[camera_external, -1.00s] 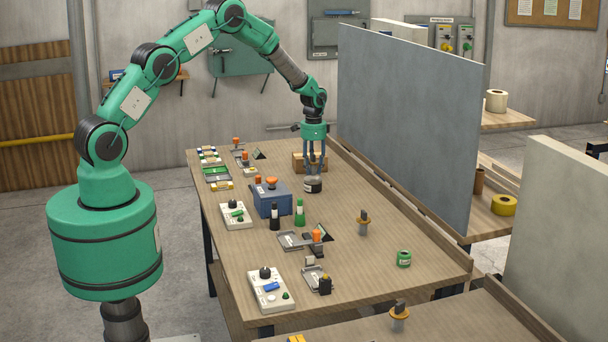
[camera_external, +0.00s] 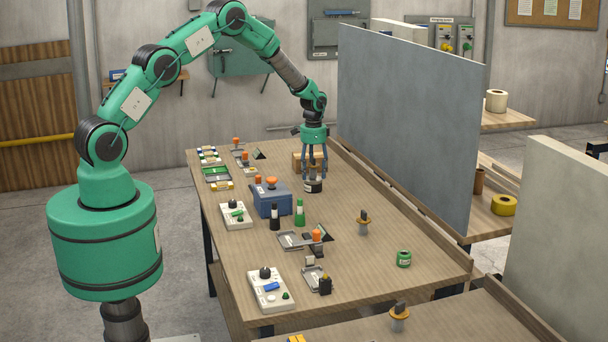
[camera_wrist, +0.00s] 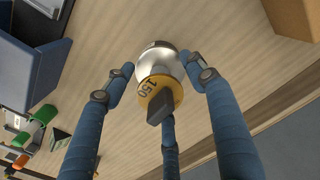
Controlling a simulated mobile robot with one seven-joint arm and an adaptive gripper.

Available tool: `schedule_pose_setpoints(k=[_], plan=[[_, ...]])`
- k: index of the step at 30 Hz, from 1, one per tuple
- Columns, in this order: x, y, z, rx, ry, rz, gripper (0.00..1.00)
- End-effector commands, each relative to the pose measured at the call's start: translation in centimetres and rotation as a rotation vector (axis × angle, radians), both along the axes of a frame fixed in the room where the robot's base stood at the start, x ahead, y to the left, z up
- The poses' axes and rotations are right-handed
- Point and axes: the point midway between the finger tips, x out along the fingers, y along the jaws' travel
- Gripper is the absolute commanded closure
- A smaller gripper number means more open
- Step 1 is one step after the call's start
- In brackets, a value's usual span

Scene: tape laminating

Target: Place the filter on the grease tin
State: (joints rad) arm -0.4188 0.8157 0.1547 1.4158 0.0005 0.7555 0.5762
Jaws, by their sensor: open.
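The filter has a yellow disc marked 150 and a dark upright handle; it shows in the wrist view (camera_wrist: 160,92) between my fingers. Directly beneath it is a round silvery top with a dark and white side, which appears to be the grease tin (camera_wrist: 158,62). In the external view the dark tin with a white label (camera_external: 313,187) stands on the table below my gripper (camera_external: 314,176). The filter appears to rest on the tin, but the contact is hidden. My gripper's three blue fingers are spread around the filter, apart from it.
A blue box (camera_external: 272,200) stands left of the tin and a wooden block (camera_external: 301,163) behind it. Another yellow-disc piece (camera_external: 363,222) and a green tin (camera_external: 403,259) stand nearer the front. A grey partition (camera_external: 410,120) rises on the right.

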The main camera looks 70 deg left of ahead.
Motion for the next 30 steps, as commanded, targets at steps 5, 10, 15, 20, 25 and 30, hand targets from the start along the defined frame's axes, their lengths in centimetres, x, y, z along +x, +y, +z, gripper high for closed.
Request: schedule_pose_setpoints(k=[5,10,15,20,25,30], plan=[[0.0,0.0,0.5,0.000,-0.001,0.000,0.44],[0.1,0.0,2.0,0.001,-0.002,0.000,0.44],[0.1,0.0,4.4,0.002,-0.002,0.000,0.44],[0.1,0.0,7.1,0.002,-0.003,0.000,0.44],[0.1,0.0,9.7,0.001,-0.002,0.000,0.44],[0.0,0.0,11.5,0.000,-0.001,0.000,0.44]])
